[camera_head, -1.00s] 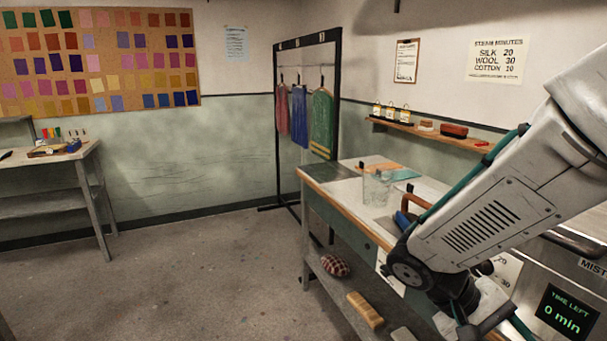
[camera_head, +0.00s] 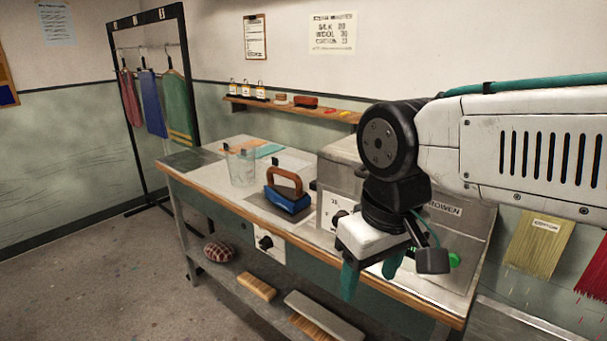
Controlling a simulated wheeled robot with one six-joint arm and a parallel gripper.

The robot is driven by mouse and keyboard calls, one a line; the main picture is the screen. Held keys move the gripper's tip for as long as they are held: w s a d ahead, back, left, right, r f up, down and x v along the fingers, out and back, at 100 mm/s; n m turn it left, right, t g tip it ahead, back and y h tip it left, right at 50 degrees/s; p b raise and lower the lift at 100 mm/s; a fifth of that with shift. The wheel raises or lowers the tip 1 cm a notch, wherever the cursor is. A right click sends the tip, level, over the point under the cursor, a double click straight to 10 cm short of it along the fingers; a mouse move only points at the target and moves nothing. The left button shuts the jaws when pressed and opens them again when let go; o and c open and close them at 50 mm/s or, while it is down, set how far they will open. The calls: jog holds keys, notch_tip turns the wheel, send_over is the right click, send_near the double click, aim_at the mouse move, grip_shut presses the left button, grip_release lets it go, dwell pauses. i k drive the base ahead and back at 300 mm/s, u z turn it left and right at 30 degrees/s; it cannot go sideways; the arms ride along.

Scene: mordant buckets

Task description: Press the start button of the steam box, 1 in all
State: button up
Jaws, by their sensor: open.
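A grey metal box with a label ending in "ROWEN" (camera_head: 477,222) stands on the right part of the workbench, largely behind my arm; it appears to be the steam box. A round green button (camera_head: 454,260) shows low at its front, just right of my gripper. A white dial panel with a dark knob (camera_head: 340,216) shows at its left end. My gripper (camera_head: 371,273) hangs pointing down in front of the box, its two teal fingers apart and nothing between them. It is left of the green button, with a gap in the picture.
On the bench (camera_head: 222,180) stand a clear beaker (camera_head: 242,168) and a blue iron-like tool with a brown handle (camera_head: 288,195). Brushes (camera_head: 256,287) and a checked cushion (camera_head: 219,252) lie on the lower shelf. Garments (camera_head: 180,110) hang on a rack. Floor at left is clear.

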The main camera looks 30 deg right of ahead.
aim_at(454, 261)
jog(key=z, duration=0.95)
